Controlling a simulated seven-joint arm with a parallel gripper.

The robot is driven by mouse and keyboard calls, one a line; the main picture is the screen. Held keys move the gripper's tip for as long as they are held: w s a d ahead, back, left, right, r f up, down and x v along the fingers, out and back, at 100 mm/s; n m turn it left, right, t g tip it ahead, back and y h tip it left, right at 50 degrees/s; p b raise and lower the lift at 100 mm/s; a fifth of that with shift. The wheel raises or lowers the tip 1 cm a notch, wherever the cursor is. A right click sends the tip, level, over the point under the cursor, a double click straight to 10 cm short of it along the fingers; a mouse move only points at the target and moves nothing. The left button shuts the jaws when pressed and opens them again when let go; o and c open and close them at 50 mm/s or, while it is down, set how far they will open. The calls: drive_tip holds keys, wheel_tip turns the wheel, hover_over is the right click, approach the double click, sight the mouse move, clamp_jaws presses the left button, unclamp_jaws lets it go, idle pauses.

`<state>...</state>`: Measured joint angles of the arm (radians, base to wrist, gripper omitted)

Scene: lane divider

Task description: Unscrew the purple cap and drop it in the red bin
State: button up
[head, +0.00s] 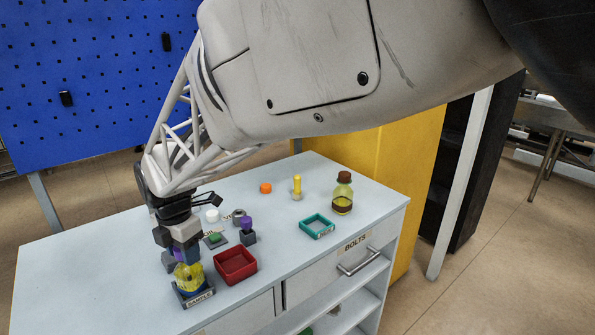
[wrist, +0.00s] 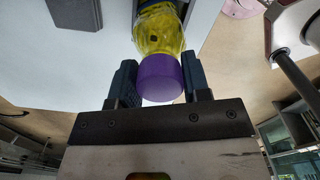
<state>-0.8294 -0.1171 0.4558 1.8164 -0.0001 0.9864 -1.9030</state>
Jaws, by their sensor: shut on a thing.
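The purple cap (wrist: 160,79) sits on a yellow bottle (wrist: 158,30), between my gripper's fingers (wrist: 160,84) in the wrist view. My gripper is shut on the cap. In the head view, my gripper (head: 178,256) points down over the yellow bottle (head: 189,277), and only a bit of the purple cap (head: 178,255) shows between the fingers. The bottle stands upright in a dark holder with a label reading SAMPLE (head: 198,299). The red bin (head: 235,265) is an open square tray just right of the bottle on the cabinet top.
A dark block with a purple top (head: 247,230) stands behind the red bin. A teal tray (head: 317,226), a corked bottle (head: 342,194), a yellow peg (head: 297,187) and an orange piece (head: 265,188) are farther right. The cabinet top (head: 90,255) left of my gripper is clear.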

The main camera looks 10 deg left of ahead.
drive_tip(key=shift+n, duration=0.3)
drive_tip(key=shift+n, duration=0.6)
drive_tip(key=o, duration=0.6)
drive_tip(key=shift+m, duration=0.3)
drive_tip(key=shift+m, duration=0.6)
drive_tip(key=shift+m, duration=0.8)
